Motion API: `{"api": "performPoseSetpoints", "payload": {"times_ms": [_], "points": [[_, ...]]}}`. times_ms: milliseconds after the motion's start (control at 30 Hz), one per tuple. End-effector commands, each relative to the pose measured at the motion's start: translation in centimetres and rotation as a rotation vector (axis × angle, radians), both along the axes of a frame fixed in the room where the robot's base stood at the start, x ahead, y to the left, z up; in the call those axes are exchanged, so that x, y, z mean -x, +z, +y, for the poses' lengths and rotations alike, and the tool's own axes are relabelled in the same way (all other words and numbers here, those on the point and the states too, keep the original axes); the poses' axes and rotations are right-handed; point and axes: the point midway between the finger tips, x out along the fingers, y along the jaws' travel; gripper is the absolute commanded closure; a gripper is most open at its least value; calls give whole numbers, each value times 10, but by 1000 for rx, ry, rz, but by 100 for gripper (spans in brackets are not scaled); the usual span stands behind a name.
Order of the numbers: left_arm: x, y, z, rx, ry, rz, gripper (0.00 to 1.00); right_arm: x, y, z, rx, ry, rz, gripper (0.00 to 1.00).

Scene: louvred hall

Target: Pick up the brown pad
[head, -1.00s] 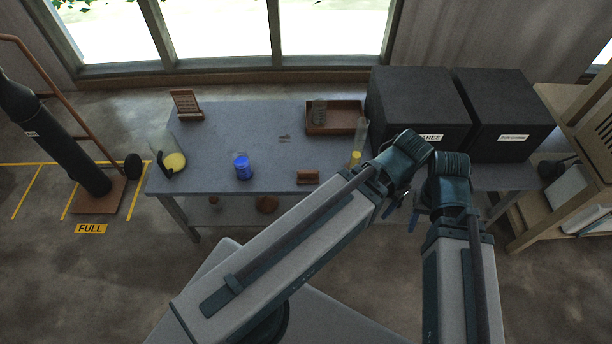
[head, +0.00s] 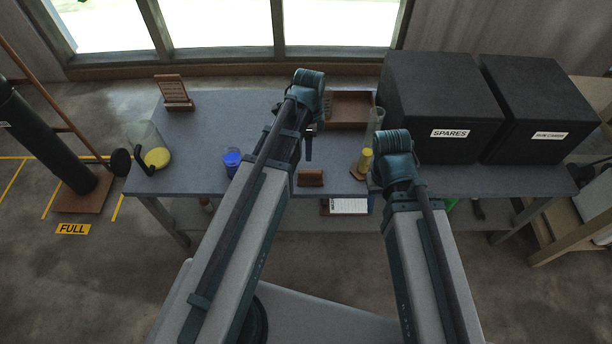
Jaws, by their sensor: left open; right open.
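A small brown block-like piece (head: 310,178), which I take for the brown pad, lies near the front edge of the grey table (head: 215,125). A flat brown base (head: 357,174) shows under a clear cylinder with yellow in it (head: 365,160). My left gripper (head: 307,146) is open, over the table, just behind the small brown piece in the picture; its fingers are partly hidden by its wrist. My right gripper (head: 378,186) is open, near the front edge right of the cylinder, mostly hidden by its own wrist. I see nothing held.
A blue cup (head: 232,160) and a clear vessel with yellow contents (head: 155,155) stand at the left. A brown tray (head: 350,108) lies behind, partly hidden. A brown sign stand (head: 173,92) is at the back left. Black SPARES (head: 440,105) and second (head: 540,105) boxes fill the right.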

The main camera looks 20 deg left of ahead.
Motion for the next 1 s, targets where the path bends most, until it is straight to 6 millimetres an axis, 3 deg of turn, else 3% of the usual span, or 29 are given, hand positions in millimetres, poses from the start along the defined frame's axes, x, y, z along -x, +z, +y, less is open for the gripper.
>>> {"api": "performPoseSetpoints", "payload": {"times_ms": [633, 1000], "points": [[0, -81, -1, 0, 2, 0, 38, 0, -81, 0, 0, 0, 0, 50], [-1, -88, -1, 0, 2, 0, 38, 0, -88, 0, 0, 0, 0, 50]]}}
